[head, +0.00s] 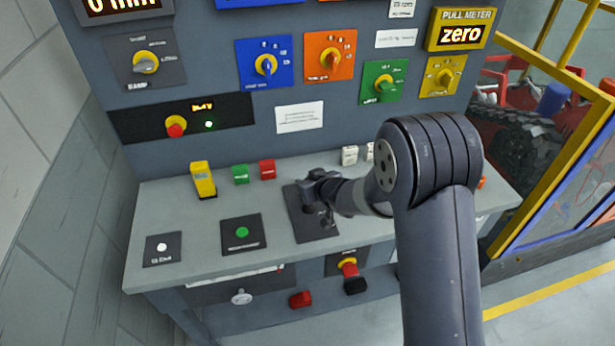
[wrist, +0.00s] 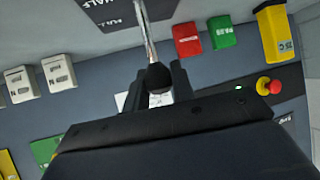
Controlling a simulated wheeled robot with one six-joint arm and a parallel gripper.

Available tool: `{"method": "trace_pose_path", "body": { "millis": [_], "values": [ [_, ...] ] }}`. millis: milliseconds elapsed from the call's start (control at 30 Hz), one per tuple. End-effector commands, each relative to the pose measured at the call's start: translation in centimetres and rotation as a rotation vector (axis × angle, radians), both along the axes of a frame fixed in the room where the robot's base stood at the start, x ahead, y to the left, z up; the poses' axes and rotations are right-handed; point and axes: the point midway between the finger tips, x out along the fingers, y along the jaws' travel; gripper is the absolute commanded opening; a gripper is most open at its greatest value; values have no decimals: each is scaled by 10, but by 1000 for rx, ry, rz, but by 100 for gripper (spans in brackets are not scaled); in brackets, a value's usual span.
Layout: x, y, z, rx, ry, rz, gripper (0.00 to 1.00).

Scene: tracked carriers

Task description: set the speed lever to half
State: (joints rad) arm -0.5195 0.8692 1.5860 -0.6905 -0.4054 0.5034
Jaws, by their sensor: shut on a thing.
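The speed lever shows in the wrist view as a thin silver rod (wrist: 147,35) with a round black knob. Its dark plate (wrist: 112,12) carries a label reading HALF, seen upside down. In the head view the plate (head: 312,229) lies on the grey desk, and my gripper (head: 319,190) is over its far part, hiding most of the lever. In the wrist view my gripper (wrist: 156,78) has its two fingers on either side of the knob and is shut on it. The lever's exact setting cannot be read.
A red block (head: 267,170), a green block (head: 240,174) and a yellow block (head: 203,180) stand left of my gripper. White switches (head: 349,155) are to the right. A green button (head: 242,232) sits on the desk. The dial panel rises behind; a yellow-framed barrier (head: 560,130) is at right.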

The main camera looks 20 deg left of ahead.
Motion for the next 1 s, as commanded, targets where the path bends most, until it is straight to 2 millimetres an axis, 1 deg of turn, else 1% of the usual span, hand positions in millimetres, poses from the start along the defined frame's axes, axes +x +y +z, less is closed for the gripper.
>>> {"method": "trace_pose_path", "body": {
  "millis": [633, 667, 900, 1000],
  "values": [
    [1, 0, 1, 3, -6, 1, 0],
    [1, 0, 1, 3, -6, 1, 25],
    [1, 0, 0, 2, -4, 1, 45],
    [0, 0, 0, 1, -3, 1, 45]
  ]
}}
